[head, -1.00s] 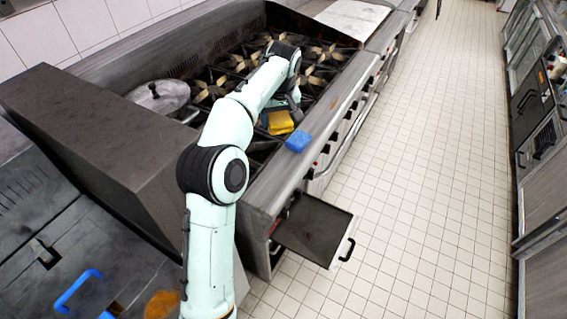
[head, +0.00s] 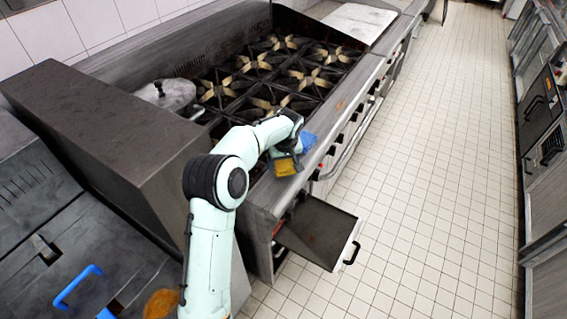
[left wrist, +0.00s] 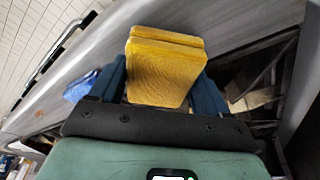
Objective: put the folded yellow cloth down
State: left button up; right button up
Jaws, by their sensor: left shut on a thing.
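The folded yellow cloth (head: 286,167) is held in my left gripper (head: 284,158), over the front edge of the stove. In the left wrist view the yellow cloth (left wrist: 163,66) sits between the two dark blue fingers of my left gripper (left wrist: 165,85), which is shut on it. Whether the cloth touches the metal below cannot be told. A blue cloth or sponge (head: 308,141) lies on the stove's front ledge just beyond the gripper, partly hidden by it. It also shows in the left wrist view (left wrist: 78,90). My right gripper is not in view.
The stove's burner grates (head: 270,100) lie behind the gripper. The steel front ledge (head: 345,105) is clear farther along. A lidded pot (head: 168,95) stands at the back left. An open drawer or door (head: 318,232) juts out below the ledge. The tiled floor is free.

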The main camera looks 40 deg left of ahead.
pick_arm(q)
jog(key=shift+f, duration=0.3)
jog(key=shift+f, duration=0.15)
jog(key=shift+f, duration=0.35)
jog(key=o, duration=0.9)
jog(key=shift+r, duration=0.1)
jog(key=shift+r, duration=0.3)
jog(key=v, duration=1.2)
jog(key=shift+r, duration=0.15)
